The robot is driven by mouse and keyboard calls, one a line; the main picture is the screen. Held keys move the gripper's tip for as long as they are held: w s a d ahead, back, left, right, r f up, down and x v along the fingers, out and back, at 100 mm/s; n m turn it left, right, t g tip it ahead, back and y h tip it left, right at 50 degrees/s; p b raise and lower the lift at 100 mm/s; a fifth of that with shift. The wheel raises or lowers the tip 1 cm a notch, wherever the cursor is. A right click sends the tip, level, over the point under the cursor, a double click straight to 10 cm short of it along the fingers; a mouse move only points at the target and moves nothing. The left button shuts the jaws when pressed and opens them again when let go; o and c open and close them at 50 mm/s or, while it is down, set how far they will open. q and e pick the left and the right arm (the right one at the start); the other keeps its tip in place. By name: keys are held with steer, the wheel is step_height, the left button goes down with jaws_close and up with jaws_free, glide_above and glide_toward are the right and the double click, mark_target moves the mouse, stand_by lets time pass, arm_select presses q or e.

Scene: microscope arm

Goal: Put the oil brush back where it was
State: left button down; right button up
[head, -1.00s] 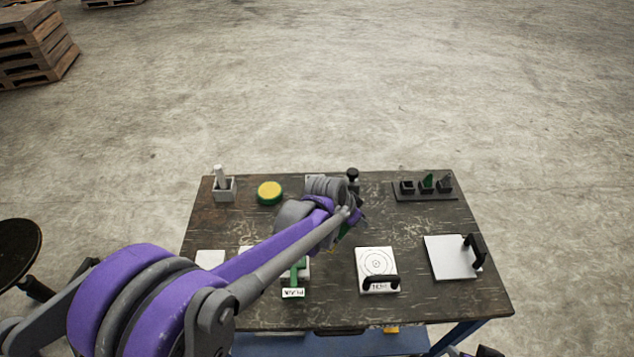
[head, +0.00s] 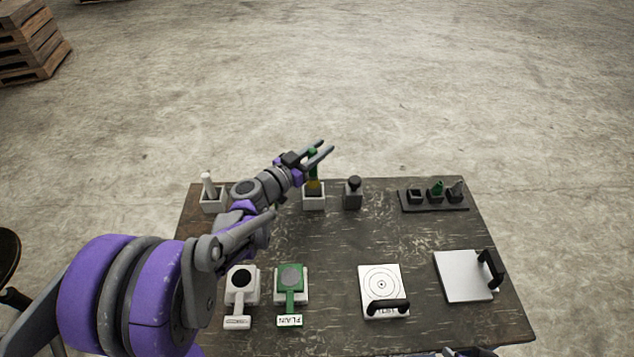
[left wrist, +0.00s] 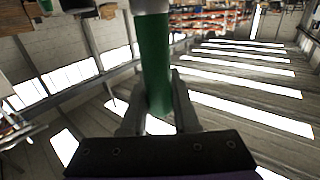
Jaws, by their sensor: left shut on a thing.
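The oil brush (head: 313,185) has a green handle and a yellowish lower end. It is upright at the back of the table, over a small white holder (head: 313,203). Its lower end meets the holder's opening in the picture; I cannot tell how deep it sits. My left gripper (head: 325,151) is shut on the green handle near its top. In the left wrist view the green handle (left wrist: 154,60) stands between the two fingers, with a pale band at the picture's top edge.
A white holder with a pale-handled tool (head: 211,196) stands left, partly near my arm. A dark-knobbed grey block (head: 353,193) stands close right of the brush. A black rack (head: 433,208), a target plate (head: 381,285) and a handled plate (head: 463,277) lie right. The table's middle is clear.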

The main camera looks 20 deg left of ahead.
arm_select(q)
step_height(320, 180, down, 7)
steer(key=b, duration=0.1)
stand_by(0.3)
steer(key=shift+f, duration=0.1)
steer(key=shift+f, duration=0.15)
steer(key=c, duration=0.7)
jaws_free()
steer(key=b+v, duration=0.1)
steer(key=v, duration=1.1)
